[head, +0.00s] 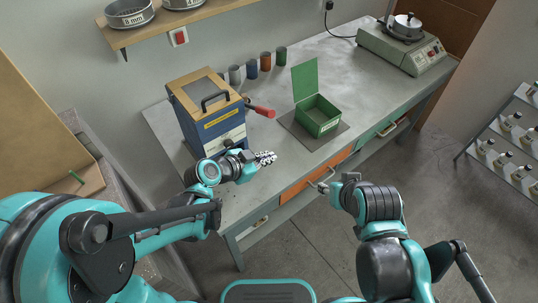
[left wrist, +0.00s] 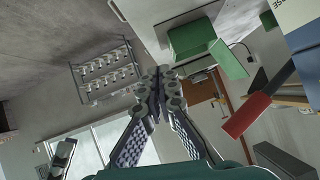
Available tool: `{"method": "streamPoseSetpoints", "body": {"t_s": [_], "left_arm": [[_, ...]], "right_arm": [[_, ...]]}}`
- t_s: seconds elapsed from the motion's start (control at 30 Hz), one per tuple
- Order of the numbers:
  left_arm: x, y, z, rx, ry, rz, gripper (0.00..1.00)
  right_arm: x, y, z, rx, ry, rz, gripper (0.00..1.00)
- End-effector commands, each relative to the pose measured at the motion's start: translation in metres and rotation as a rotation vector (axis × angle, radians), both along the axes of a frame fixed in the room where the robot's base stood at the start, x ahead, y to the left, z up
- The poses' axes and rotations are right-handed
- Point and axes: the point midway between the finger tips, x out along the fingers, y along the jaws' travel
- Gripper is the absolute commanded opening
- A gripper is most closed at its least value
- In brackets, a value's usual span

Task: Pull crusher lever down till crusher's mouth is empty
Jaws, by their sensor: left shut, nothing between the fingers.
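The crusher (head: 205,104) is a blue box with a wood-framed top, a black handle and a yellow label, at the left of the bench. Its red-gripped lever (head: 262,110) sticks out to the right, about level. The lever also shows in the left wrist view (left wrist: 247,115), right of my fingers. The contents of the crusher's mouth cannot be made out. My left gripper (head: 265,158) is shut and empty, in front of the crusher and nearer than the lever, apart from it. My right gripper (head: 322,186) is by the bench's front edge, touching nothing visible; its fingers are too small to judge.
An open green box (head: 318,117) stands on a dark mat right of the lever. Several small coloured cups (head: 252,69) line the back. A hotplate device (head: 403,50) with a pot is at the far right. Orange and green drawers are under the bench front (head: 312,178).

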Motion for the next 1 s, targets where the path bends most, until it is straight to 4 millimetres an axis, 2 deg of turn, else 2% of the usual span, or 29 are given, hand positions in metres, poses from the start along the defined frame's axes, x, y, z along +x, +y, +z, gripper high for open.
{"method": "streamPoseSetpoints", "body": {"t_s": [0.03,0.2,0.4,1.0], "left_arm": [[-0.008,0.008,0.009,0.000,0.000,0.004,0.00],[-0.032,0.027,0.026,0.000,0.000,0.004,0.00],[-0.048,0.040,0.036,0.001,0.000,0.002,0.00],[-0.051,0.042,0.037,0.000,0.000,0.000,0.00]], "right_arm": [[0.000,0.000,0.007,0.000,0.000,0.000,0.43],[0.000,0.000,0.019,0.000,0.000,0.000,0.43],[0.000,0.000,0.026,0.000,0.000,0.000,0.43],[0.000,0.000,0.027,0.000,0.000,0.000,0.43]]}}
